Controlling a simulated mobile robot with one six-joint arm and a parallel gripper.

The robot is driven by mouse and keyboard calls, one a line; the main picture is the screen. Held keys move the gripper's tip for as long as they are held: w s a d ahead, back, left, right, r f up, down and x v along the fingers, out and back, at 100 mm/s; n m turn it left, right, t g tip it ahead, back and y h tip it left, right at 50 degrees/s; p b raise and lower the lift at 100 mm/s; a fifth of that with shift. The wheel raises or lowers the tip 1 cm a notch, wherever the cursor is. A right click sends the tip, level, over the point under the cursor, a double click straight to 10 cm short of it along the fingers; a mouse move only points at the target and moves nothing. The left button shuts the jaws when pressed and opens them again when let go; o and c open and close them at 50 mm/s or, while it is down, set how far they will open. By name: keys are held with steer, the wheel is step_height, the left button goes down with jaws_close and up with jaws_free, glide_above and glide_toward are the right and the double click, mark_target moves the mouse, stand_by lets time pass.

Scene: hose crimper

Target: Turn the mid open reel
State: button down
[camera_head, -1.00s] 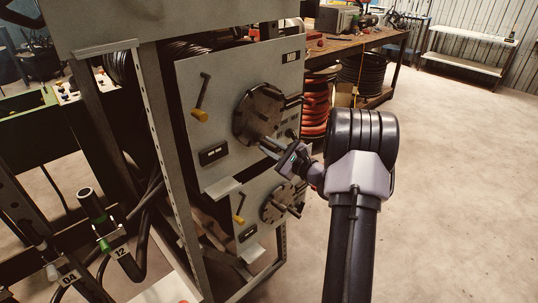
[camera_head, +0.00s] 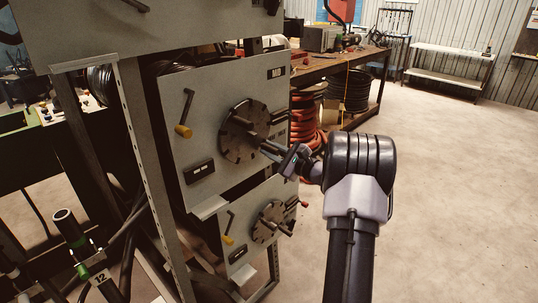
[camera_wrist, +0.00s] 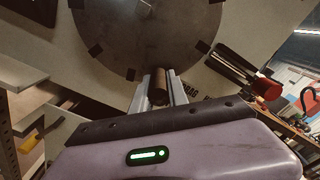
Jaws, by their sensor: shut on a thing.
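The mid reel (camera_head: 240,120) is a round dark disc with notches at its rim, on the upper grey panel under a "MID" label (camera_head: 275,73). A short bar stands out from its middle. The disc also shows at the top of the wrist view (camera_wrist: 140,35). My gripper (camera_head: 268,148) is at the disc's lower right edge. In the wrist view my fingers (camera_wrist: 160,90) are shut on a short brownish cylindrical handle (camera_wrist: 159,82) at the disc's rim. My fingers partly hide the handle, and it is hard to make out in the head view.
A yellow-tipped lever (camera_head: 186,112) hangs left of the disc. A lower panel carries a smaller disc (camera_head: 266,223) and a red-knobbed rod (camera_head: 303,203). A bench (camera_head: 330,62) with hose coils below it stands behind. The floor to the right is clear.

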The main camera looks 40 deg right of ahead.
steer(key=shift+w+d+r, duration=0.1)
steer(key=shift+d+r, duration=0.05)
steer(key=shift+r, duration=0.5)
steer(key=c, duration=1.3)
jaws_free()
steer(key=shift+s+f, duration=0.2)
steer(key=shift+f, duration=0.05)
steer(key=s+d+p, duration=0.1)
steer(key=s+p, duration=0.2)
steer(key=s, duration=1.4)
steer(key=shift+d, duration=0.1)
